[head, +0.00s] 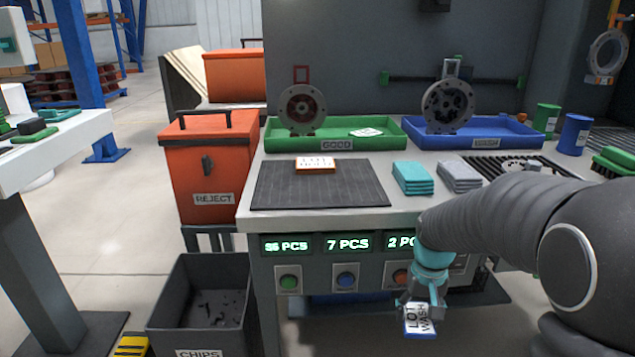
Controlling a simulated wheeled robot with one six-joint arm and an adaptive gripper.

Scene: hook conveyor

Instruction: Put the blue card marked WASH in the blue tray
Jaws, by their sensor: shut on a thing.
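The blue card (420,321), with a white face reading "LOT WASH", hangs tilted in my gripper (424,301). My gripper is shut on the card's upper part, in front of the bench and below its top edge. The blue tray (519,143) stands at the back right of the bench, with a label on its front wall. A round grey flange with dark marks (447,106) stands upright at the tray's left part. The right part of the tray floor looks bare. My gripper is well in front of the tray and lower than it.
A green tray (370,144) holds another flange (302,108) and a white card. An orange-edged card (315,164) lies on the dark mat (270,190). Teal cloths (412,178), grey cloths (459,177) and a grate (482,164) lie before the blue tray. Cans (574,134) stand right.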

